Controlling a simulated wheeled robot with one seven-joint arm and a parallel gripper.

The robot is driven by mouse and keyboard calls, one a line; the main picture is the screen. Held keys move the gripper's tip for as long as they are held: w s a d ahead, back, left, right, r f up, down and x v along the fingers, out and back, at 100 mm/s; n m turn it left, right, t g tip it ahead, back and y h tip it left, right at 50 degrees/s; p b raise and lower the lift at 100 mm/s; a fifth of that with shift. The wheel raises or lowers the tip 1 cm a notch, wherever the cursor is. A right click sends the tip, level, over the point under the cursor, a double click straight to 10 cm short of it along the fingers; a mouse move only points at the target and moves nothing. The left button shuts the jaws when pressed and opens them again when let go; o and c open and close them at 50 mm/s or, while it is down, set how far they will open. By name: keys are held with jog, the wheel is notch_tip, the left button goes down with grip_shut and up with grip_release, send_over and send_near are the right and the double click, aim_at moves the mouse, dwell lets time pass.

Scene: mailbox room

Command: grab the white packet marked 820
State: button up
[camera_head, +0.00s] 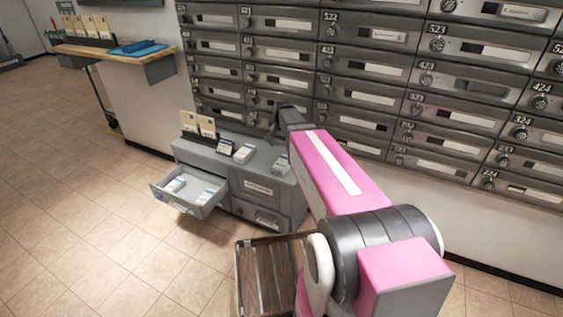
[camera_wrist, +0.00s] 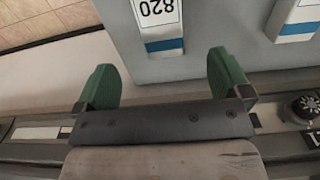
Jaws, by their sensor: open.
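The white packet marked 820 (camera_wrist: 160,18) lies on the grey cabinet top in the wrist view. Its number appears upside down, it has a blue band at its near end, and its far end is cut off by the frame. A white packet (camera_head: 281,165) at the right of the cabinet top in the head view appears to be the same one, but its number is too small to read. My gripper (camera_wrist: 161,62) is open, its green fingers apart with nothing between them. The packet lies ahead of the fingers, roughly centred on the gap. My arm hides most of the gripper in the head view.
A second blue-banded packet (camera_wrist: 297,20) lies to the right, also on the cabinet top (camera_head: 215,157). An open drawer (camera_head: 207,206) holds more packets. Upright cards (camera_head: 207,127) stand at the cabinet's back. The mailbox wall (camera_head: 375,65) rises close behind. A slatted rack (camera_head: 262,280) stands on the floor.

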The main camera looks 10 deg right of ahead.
aim_at(283, 162)
jog(key=shift+f, duration=5.4)
jog(key=c, duration=1.1)
